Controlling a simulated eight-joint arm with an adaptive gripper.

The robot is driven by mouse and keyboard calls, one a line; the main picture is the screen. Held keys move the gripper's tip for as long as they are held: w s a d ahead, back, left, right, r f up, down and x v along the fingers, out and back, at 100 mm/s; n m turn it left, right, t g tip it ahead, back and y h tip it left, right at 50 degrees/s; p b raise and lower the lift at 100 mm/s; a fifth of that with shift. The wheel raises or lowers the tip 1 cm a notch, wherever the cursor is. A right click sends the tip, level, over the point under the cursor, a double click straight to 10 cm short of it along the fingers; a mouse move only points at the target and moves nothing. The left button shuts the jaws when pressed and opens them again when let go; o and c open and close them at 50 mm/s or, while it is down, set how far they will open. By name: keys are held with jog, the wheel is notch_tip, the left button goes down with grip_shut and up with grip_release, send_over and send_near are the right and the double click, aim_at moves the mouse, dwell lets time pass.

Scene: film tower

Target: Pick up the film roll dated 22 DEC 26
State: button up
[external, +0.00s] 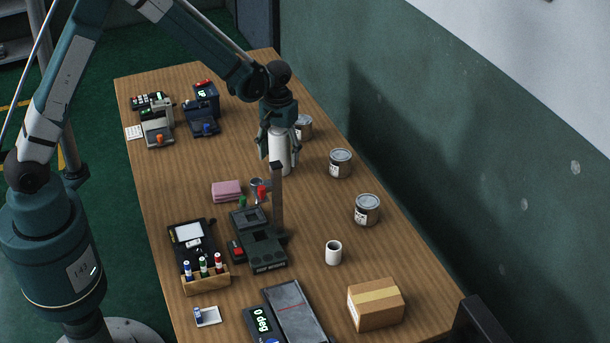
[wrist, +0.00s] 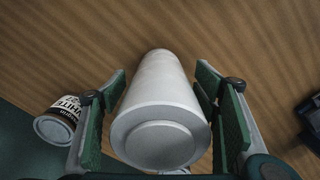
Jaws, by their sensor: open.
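My gripper (external: 279,160) hangs over the far right part of the table with its fingers apart. A plain white cylinder (external: 280,142) stands between them. In the wrist view my open gripper (wrist: 160,78) has one green-padded finger on each side of the white cylinder (wrist: 160,95), whose stepped round end faces the camera. Narrow gaps seem to show beside it; contact is hard to judge. No date is readable on the cylinder or anywhere else, so I cannot tell which thing is the roll dated 22 DEC 26.
Paint cans (external: 340,163) stand along the right, one close to my gripper; a can labelled WHITE (wrist: 59,122) shows left in the wrist view. A dark upright post (external: 277,200) stands just in front. A mug (external: 333,252) and carton (external: 376,305) are nearer.

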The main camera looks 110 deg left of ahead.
jog(key=shift+f, duration=0.7)
jog(key=shift+c, duration=0.3)
jog(key=c, duration=1.2)
